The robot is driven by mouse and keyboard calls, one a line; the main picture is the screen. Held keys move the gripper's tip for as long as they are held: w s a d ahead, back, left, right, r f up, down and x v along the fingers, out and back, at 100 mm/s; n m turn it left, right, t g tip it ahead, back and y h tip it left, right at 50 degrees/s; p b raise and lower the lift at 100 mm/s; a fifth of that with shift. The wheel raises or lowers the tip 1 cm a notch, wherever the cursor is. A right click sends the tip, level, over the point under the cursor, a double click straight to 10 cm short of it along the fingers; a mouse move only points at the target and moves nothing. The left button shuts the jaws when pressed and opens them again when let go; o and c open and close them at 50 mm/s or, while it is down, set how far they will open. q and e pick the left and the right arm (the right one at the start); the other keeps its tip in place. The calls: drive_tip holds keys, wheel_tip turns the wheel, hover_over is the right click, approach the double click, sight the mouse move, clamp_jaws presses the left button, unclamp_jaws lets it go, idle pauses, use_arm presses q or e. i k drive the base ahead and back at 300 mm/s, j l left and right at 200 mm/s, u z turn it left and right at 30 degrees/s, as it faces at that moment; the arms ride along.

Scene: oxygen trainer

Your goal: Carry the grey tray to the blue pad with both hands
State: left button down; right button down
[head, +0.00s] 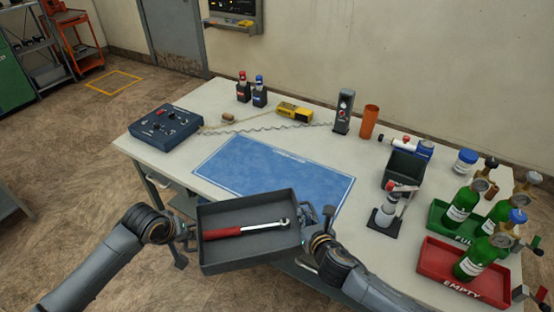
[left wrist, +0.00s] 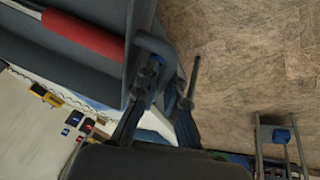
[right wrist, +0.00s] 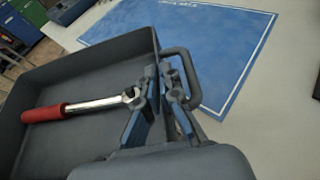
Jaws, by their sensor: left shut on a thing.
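The grey tray (head: 225,255) is in front of the table, roughly level, with a red-handled wrench (head: 245,229) lying in it. My left gripper (head: 188,234) is at the tray's left end, shut on its handle; the left wrist view shows the handle (left wrist: 158,45) by the fingers. My right gripper (head: 318,222) is at the right end. In the right wrist view its fingers (right wrist: 160,85) are close together at the handle (right wrist: 188,65), and the exact contact is partly hidden. The blue pad (head: 275,168) lies flat and bare on the table, just beyond the tray.
On the table (head: 160,160), a dark control box (head: 165,128) stands left of the pad. Bottles, a yellow device (head: 294,111) and a grey bin (head: 404,170) stand behind and to the right. A red tray (head: 455,280) and green cylinders are at the right.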

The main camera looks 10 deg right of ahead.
sight(272, 175)
drive_tip(key=i+l, duration=0.25)
drive_tip(key=i, duration=0.2)
drive_tip(key=i+l, duration=0.3)
drive_tip(key=i, duration=0.15)
